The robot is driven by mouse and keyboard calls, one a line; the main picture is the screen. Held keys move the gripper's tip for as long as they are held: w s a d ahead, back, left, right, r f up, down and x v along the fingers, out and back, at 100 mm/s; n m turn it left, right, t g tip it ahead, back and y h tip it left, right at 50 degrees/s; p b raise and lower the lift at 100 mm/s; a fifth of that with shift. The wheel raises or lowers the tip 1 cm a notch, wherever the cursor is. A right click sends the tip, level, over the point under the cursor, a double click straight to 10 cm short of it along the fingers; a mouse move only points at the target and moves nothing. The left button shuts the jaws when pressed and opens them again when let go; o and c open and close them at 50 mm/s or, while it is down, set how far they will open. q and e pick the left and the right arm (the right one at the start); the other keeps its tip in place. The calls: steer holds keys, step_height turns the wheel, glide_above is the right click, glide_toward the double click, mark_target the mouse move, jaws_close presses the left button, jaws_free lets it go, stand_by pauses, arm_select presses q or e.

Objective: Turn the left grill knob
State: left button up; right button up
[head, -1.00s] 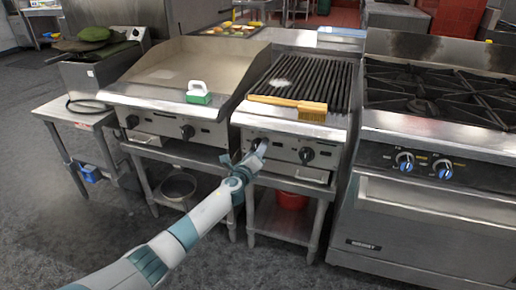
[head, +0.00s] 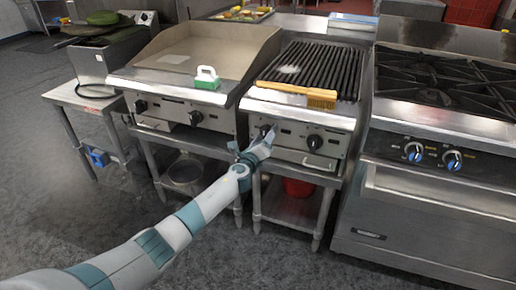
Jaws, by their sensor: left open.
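The grill (head: 350,121) has a ribbed black grate and a steel front panel with two dark knobs. The left grill knob (head: 265,130) is mostly hidden behind my left gripper, so its angle cannot be told. The right grill knob (head: 314,142) is in plain view. My left gripper (head: 269,136) is open, with its fingertips at the left knob. I cannot tell whether they touch it or straddle it. My right gripper is not in view.
A wooden brush (head: 320,98) lies across the grill's front edge. Left of the grill is a flat griddle (head: 182,60) with a green-and-white scrubber (head: 207,78) and its own knobs. A stove (head: 442,125) with blue knobs stands close on the right.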

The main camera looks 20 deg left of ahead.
arm_select(q)
steer(key=s+p, duration=0.2)
steer(key=s, duration=1.5)
steer(key=shift+s+a+p, duration=0.15)
steer(key=shift+a+p, duration=0.15)
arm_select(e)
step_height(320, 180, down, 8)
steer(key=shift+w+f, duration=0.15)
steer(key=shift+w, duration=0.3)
arm_select(q)
steer(key=shift+f, duration=0.15)
